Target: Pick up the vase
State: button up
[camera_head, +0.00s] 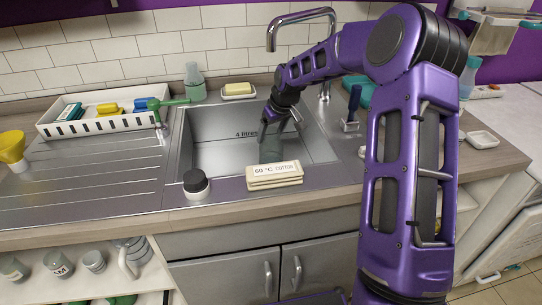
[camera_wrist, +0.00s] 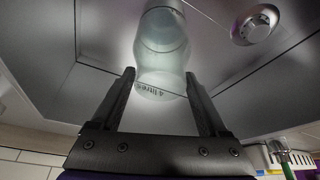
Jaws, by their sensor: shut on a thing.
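The vase (camera_wrist: 162,45) is pale, translucent and glassy. In the wrist view it stands between the two fingers of my gripper (camera_wrist: 160,74), which are shut on it. In the head view my gripper (camera_head: 281,128) reaches down into the sink basin, and the vase (camera_head: 268,146) shows as a grey-green shape at the fingers. Its lower part is hidden behind the sponge-like block at the sink's front edge. I cannot tell whether its base touches the basin floor.
The steel sink (camera_head: 212,158) surrounds my gripper, with the tap (camera_head: 300,16) arching above. A "60 °C COTTON" block (camera_head: 274,176) and a black-topped jar (camera_head: 196,184) sit at the front rim. A soap dish (camera_head: 238,92) and a bottle (camera_head: 194,82) stand behind. The left drainboard is mostly clear.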

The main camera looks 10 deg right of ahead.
grip_shut()
jog(key=shift+r, duration=0.2)
